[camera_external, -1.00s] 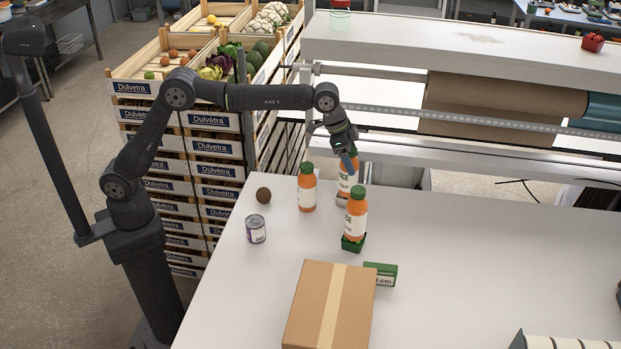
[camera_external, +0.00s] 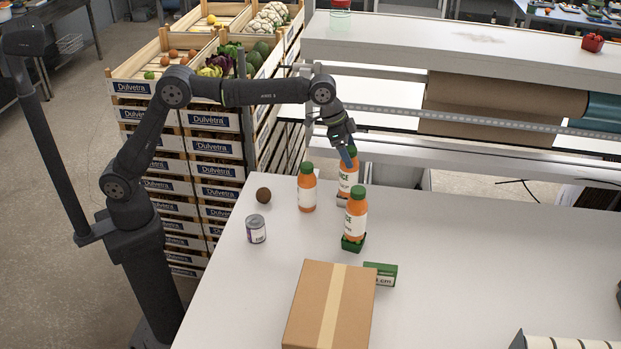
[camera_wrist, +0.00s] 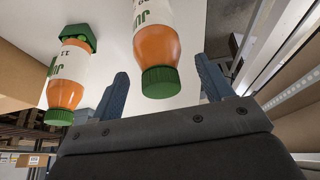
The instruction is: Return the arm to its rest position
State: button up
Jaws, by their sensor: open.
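My gripper (camera_external: 347,155) is open above the far part of the table, by the cap of the rear juice bottle (camera_external: 347,178). In the wrist view my gripper's two fingers (camera_wrist: 160,85) stand apart, and that bottle's green cap (camera_wrist: 161,82) shows between them. I cannot tell whether the fingers touch it. A second juice bottle (camera_external: 307,190) stands to the left. A third juice bottle (camera_external: 355,218) stands in front on a small green base (camera_external: 352,244). My arm is stretched out over the table from its base on the left.
A brown kiwi-like ball (camera_external: 263,195) and a can (camera_external: 256,229) are on the left of the table (camera_external: 480,260). A cardboard box (camera_external: 330,308) and a green block (camera_external: 382,273) lie in front. Stacked crates (camera_external: 215,170) and a shelf (camera_external: 460,45) stand behind. The table's right is mostly clear.

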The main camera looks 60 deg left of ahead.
jog(key=shift+d+r, duration=0.65)
jog(key=shift+r, duration=0.35)
jog(key=s+d+r, duration=0.2)
jog(key=s+r, duration=0.1)
jog(key=s, duration=0.3)
jog(key=s+d+r, duration=0.3)
jog(key=s, duration=0.2)
jog(key=s+d+f+m+g, duration=0.1)
jog(key=s+f+m, duration=0.15)
jog(key=s, duration=0.85)
jog(key=s+d+f+m+g+h, duration=0.1)
jog(key=s+d+m, duration=0.15)
jog(key=s, duration=0.85)
jog(key=s+f+m+g, duration=0.15)
jog(key=s+m, duration=0.25)
jog(key=s, duration=0.7)
jog(key=w+d+f, duration=0.1)
jog(key=w+f, duration=0.4)
jog(key=w, duration=0.4)
